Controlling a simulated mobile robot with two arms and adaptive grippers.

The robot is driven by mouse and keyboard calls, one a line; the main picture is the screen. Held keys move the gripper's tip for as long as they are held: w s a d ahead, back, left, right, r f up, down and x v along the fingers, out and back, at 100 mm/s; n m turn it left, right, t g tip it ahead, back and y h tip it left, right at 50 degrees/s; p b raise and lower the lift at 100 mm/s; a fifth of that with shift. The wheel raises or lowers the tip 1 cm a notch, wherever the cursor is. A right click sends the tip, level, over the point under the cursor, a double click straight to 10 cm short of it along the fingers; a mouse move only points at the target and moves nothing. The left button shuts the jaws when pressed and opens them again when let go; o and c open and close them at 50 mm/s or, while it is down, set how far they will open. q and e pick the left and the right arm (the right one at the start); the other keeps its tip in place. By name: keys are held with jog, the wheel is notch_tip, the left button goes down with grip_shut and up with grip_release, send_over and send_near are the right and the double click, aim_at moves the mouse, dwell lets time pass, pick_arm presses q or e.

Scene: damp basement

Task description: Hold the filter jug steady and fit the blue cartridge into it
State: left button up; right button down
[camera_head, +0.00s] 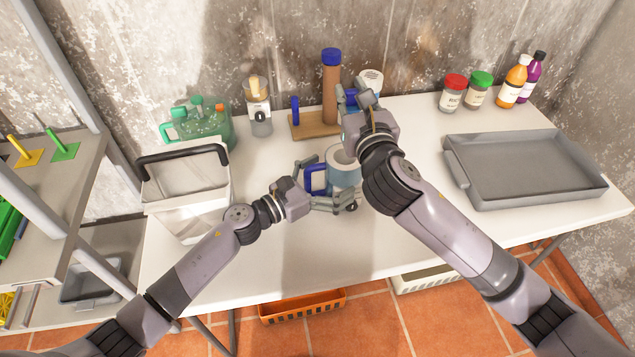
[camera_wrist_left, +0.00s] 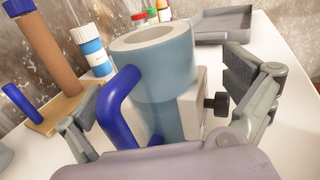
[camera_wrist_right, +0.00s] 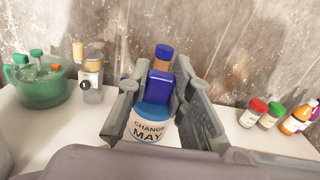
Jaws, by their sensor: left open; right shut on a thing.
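The filter jug (camera_head: 343,165) is a pale blue cylinder with a thick white rim and a dark blue handle. It stands upright on the white table. My left gripper (camera_head: 331,192) is open, its fingers on either side of the jug in the left wrist view (camera_wrist_left: 165,125), low down. My right gripper (camera_wrist_right: 150,85) is shut on the blue cartridge (camera_wrist_right: 150,130), which carries a white label reading CHANGE MAY. The fingers hide part of it.
A wooden stand (camera_head: 309,125) with a brown roll (camera_head: 331,90) is close behind the jug. A grey tray (camera_head: 520,168) lies right. The front table is clear.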

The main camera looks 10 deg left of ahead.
pick_arm(q)
jog(key=shift+w+d, duration=0.45)
jog(key=shift+d, duration=0.1)
jog(key=shift+c, duration=0.4)
jog(key=c, duration=1.9)
jog(key=o, duration=1.4)
jog(key=shift+c, duration=0.2)
jog(key=c, duration=1)
